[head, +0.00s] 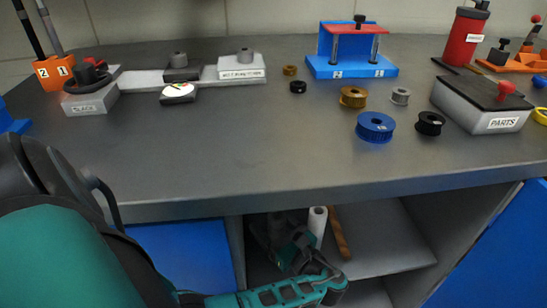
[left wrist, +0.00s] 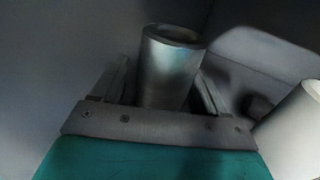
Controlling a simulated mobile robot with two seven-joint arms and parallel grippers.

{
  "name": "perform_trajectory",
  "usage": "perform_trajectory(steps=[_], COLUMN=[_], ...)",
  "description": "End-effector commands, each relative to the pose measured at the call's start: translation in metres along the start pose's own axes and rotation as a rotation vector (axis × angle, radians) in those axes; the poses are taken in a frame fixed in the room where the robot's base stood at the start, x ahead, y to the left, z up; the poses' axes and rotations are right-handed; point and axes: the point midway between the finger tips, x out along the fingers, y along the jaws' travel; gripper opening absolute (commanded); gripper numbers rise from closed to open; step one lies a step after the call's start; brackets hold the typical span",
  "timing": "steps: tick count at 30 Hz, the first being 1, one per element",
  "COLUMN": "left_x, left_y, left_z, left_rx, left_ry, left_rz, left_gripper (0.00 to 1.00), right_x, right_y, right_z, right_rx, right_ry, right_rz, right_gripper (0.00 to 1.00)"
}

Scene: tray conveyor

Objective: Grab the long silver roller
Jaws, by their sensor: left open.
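The silver roller (left wrist: 167,75) stands in the left wrist view as a shiny metal cylinder with a round top end. My left gripper (left wrist: 163,82) is open, with one finger on each side of the roller; I cannot tell whether either finger touches it. In the head view my left gripper (head: 292,246) reaches into the open shelf under the counter, where it and the shadow largely hide the roller. My right gripper is in neither view.
A white roll (head: 317,226) and a brown rod (head: 339,234) stand close to the right of the gripper. The white roll also shows in the left wrist view (left wrist: 296,125). The counter (head: 240,140) overhangs the shelf, with blue doors (head: 185,258) alongside.

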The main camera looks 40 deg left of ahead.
Motion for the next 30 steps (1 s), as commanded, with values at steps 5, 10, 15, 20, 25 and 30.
perform_trajectory(steps=[5, 10, 15, 20, 25, 30], left_x=[-0.0004, -0.0003, -0.0002, -0.0001, -0.0001, 0.0001], left_y=[0.0001, 0.0000, 0.0000, 0.0000, 0.0000, -0.0003], left_z=[0.0000, 0.0000, 0.0000, 0.0000, 0.0000, 0.0008], left_rx=[0.000, 0.000, 0.000, 0.000, 0.000, -0.001], left_ry=[0.000, 0.000, 0.000, 0.000, 0.000, -0.001], left_rz=[0.000, 0.000, 0.000, 0.000, 0.000, 0.000], left_gripper=[0.74, 0.61, 0.45, 0.30, 0.14, 0.05], right_x=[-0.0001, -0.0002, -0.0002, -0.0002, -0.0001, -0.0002], right_y=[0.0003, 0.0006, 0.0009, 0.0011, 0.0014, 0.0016], right_z=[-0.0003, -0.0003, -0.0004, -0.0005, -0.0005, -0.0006], right_rx=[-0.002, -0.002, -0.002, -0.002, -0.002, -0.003], right_ry=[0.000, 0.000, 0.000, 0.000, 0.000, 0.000], right_rz=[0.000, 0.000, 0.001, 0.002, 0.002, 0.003], right_gripper=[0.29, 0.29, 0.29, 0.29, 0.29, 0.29])
